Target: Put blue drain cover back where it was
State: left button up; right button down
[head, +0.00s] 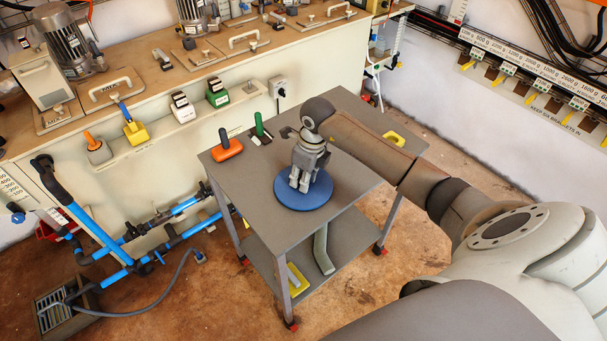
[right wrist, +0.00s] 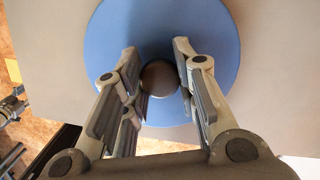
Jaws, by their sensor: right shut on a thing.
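The blue drain cover (head: 318,199) is a flat round disc on the grey top of a cart (head: 250,170). In the right wrist view the cover (right wrist: 205,20) fills the top middle, with a dark round knob (right wrist: 159,78) at its centre. My right gripper (head: 304,184) reaches down over the middle of the cover, its fingers (right wrist: 156,50) on both sides of the knob, shut on it. The cover looks level and on or just above the cart top; I cannot tell which. My left gripper is not in view. A floor drain with a grate (head: 52,311) is at the lower left.
A yellow tool (head: 394,138) lies at the right. Blue pipes (head: 112,250) and a grey hose (head: 150,312) run near the drain. Brown floor lies open around the cart.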

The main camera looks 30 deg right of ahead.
jog(key=shift+f, duration=0.25)
jog(key=c, duration=1.1)
grip_release()
jog(key=shift+c, duration=0.2)
jog(key=shift+r, duration=0.2)
notch_tip(320, 180, up, 12)
jog(key=s+b, duration=0.1)
jog(key=b, duration=0.1)
jog(key=shift+s+d, duration=0.3)
jog(key=shift+d, duration=0.1)
jog(key=shift+f, duration=0.1)
